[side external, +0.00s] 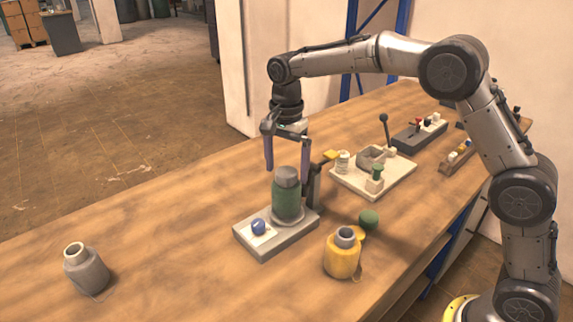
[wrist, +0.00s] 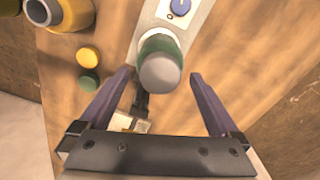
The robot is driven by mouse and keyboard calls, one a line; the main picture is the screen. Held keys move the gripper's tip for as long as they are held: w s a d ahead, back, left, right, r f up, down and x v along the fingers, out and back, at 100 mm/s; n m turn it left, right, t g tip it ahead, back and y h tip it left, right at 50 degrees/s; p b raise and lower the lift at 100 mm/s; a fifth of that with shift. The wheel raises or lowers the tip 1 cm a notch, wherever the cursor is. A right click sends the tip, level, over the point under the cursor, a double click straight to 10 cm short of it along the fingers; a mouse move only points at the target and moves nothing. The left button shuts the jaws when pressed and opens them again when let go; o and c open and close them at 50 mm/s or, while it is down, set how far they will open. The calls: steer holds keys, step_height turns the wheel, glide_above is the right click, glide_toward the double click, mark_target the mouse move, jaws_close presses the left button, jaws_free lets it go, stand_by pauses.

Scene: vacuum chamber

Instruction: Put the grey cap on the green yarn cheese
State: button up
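The green yarn cheese (side external: 287,201) stands upright on a grey base. The grey cap (side external: 286,175) sits on top of it and looks seated and level. In the wrist view the grey cap (wrist: 160,73) covers the top of the green yarn cheese (wrist: 158,44), hiding its opening. My gripper (side external: 287,172) is open above the base, its purple fingers pointing down on either side of the cap's height. In the wrist view my gripper (wrist: 162,74) shows clear gaps between both fingers and the cap; nothing is held.
The grey base (side external: 262,250) has a blue knob (side external: 258,227). A yellow yarn cheese (side external: 341,257), a green cap (side external: 369,219) and a yellow cap (side external: 358,233) stand to the right. A grey yarn cheese (side external: 86,271) stands far left. A cream board (side external: 400,178) lies behind.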

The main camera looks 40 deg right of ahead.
step_height(320, 180, up, 14)
stand_by(0.7)
steer(key=shift+f, duration=0.1)
